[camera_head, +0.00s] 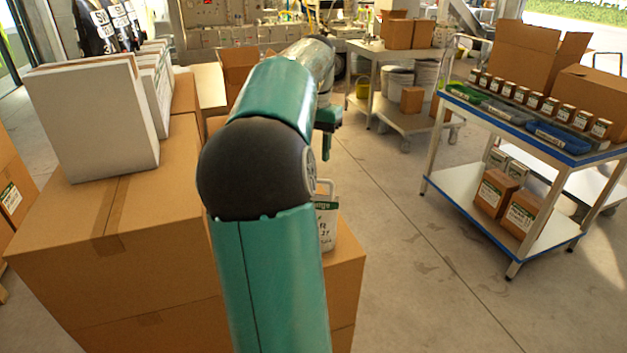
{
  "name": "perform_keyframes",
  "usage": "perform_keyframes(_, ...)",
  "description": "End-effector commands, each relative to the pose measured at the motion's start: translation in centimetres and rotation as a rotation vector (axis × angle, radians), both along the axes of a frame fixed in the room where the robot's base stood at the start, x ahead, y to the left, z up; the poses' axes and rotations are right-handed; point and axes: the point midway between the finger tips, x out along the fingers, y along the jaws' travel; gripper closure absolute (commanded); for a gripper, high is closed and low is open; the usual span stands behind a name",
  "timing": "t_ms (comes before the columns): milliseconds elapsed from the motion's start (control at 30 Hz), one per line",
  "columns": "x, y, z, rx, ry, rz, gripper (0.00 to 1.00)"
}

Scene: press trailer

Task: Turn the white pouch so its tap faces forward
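A white pouch (328,228) with a green band and dark print stands on a cardboard box (345,272), just right of my arm. My arm hides its left part, and I cannot see its tap. A pale loop, perhaps a handle, shows at its top. My gripper (327,145) is at the far end of my teal arm, above and a little beyond the pouch. Only a small part of it shows, and its fingers are too small and hidden to tell open from shut.
Large cardboard boxes (130,255) carrying white boxes (85,118) stand at the left. A blue-edged trolley (470,195) with small boxes and trays stands at the right. A grey cart (385,105) stands behind. Bare concrete floor (400,290) lies between.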

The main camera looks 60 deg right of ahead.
Motion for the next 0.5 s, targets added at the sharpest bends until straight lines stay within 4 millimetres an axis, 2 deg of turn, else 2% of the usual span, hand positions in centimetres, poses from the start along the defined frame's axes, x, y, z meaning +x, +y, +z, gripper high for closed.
perform_keyframes(500, 0.4, 0.05, 0.0, -0.002, 0.0, -0.702, 0.6)
